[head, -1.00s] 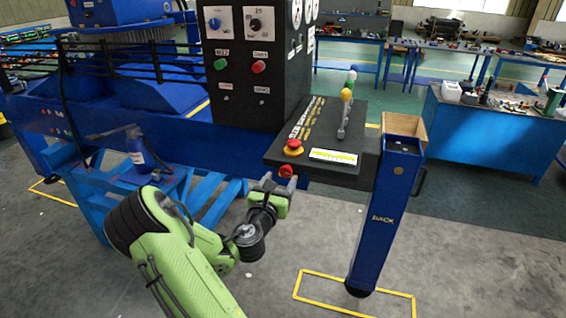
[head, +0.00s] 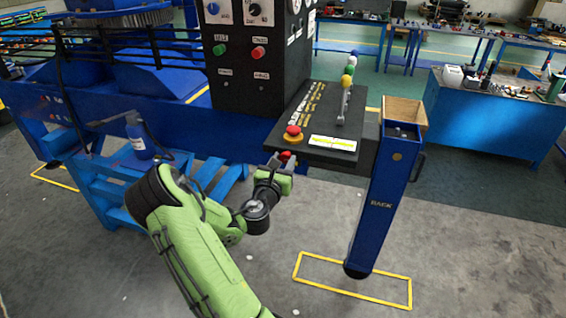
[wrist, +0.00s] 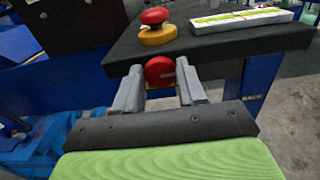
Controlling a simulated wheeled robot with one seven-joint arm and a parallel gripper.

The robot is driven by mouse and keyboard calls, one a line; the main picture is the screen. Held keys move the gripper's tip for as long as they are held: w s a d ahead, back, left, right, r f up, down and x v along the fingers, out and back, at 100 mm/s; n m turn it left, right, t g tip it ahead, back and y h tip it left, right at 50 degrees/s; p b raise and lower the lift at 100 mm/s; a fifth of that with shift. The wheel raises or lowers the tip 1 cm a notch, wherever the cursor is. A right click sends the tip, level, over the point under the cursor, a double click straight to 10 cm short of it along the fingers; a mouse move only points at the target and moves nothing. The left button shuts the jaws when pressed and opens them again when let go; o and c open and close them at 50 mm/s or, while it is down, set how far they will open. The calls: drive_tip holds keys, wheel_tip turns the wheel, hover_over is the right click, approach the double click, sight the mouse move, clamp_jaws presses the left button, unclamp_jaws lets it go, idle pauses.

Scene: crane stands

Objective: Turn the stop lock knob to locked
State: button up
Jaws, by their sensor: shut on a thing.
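The stop lock knob is the round red knob (wrist: 159,70) on the front face of the black control box, under its top edge. It also shows in the head view (head: 287,156), partly covered by my gripper (head: 281,164). In the wrist view my gripper (wrist: 160,88) has one grey finger on each side of the knob and is shut on it. The knob's lower part and the exact contact points are hard to see. I cannot read a locked or unlocked mark.
A red mushroom button on a yellow base (head: 293,134) sits on the box top (head: 318,112) just above the knob. A lever with a yellow ball (head: 347,82) stands behind. A blue post (head: 380,210) stands to the right. The floor in front is open.

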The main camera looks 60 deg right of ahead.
drive_tip(key=shift+m, duration=0.3)
drive_tip(key=m+b, duration=0.2)
drive_tip(key=m, duration=0.2)
drive_tip(key=shift+s, duration=0.1)
drive_tip(key=m+b, duration=0.3)
drive_tip(key=m, duration=0.2)
drive_tip(key=shift+f, duration=0.15)
drive_tip(key=m+b, duration=0.3)
drive_tip(key=m, duration=0.1)
drive_tip(key=shift+s, duration=0.1)
drive_tip(key=shift+m+b, duration=1.5)
drive_tip(key=shift+m, duration=0.6)
drive_tip(key=o, duration=1)
